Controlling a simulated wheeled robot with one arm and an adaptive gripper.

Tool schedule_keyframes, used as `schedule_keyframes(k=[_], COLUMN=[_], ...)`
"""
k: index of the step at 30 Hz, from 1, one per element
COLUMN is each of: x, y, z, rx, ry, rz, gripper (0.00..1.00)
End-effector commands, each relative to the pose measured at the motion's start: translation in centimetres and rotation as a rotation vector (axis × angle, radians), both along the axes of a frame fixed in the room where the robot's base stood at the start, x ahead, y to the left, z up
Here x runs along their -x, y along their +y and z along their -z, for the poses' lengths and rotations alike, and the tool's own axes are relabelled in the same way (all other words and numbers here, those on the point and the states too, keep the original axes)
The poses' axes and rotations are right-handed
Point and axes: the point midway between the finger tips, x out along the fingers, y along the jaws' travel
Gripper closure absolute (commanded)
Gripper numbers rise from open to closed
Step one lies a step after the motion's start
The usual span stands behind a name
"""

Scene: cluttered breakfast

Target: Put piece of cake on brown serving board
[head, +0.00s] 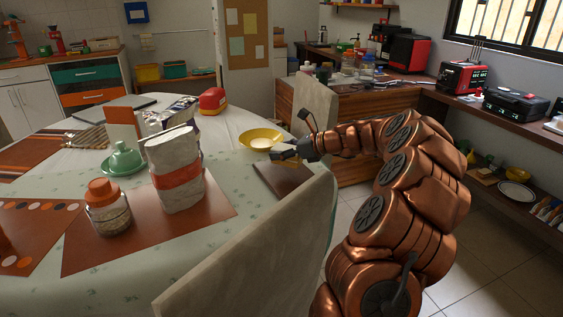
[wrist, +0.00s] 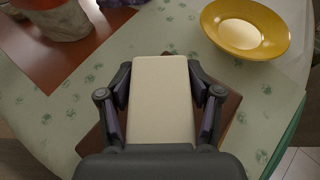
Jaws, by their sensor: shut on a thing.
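My gripper (wrist: 160,82) is shut on the piece of cake (wrist: 160,105), a pale cream block with a flat rectangular top, with a dark finger along each side. The brown serving board (wrist: 232,108) lies below the cake in the wrist view, turned at an angle, with its corners showing either side of the fingers. In the head view the board (head: 287,180) lies at the table's right edge, and my gripper (head: 284,152) is over its far part. The cake is mostly hidden there by the gripper. I cannot tell whether the cake touches the board.
A white bag with an orange band (head: 177,175), an orange-lidded jar (head: 107,207) and a green covered dish (head: 122,160) stand to the left. A pale chair back (head: 255,260) rises in front.

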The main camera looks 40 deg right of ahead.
Motion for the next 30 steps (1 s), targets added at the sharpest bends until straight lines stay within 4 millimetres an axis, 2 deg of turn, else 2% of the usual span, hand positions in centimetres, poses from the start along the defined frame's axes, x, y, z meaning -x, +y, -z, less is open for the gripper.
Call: schedule_keyframes(k=[7,19,20,27,30], x=[-0.1,0.0,0.0,0.0,0.0], y=[0.0,0.0,0.0,0.0,0.0], z=[3.4,3.7,3.8,3.8,3.8], rx=[-0.002,-0.002,-0.001,0.0,0.0], ry=[0.0,0.0,0.001,0.0,0.0], rz=[0.0,-0.001,-0.001,0.0,0.0], gripper=[0.75,0.75,0.38,0.12,0.1])
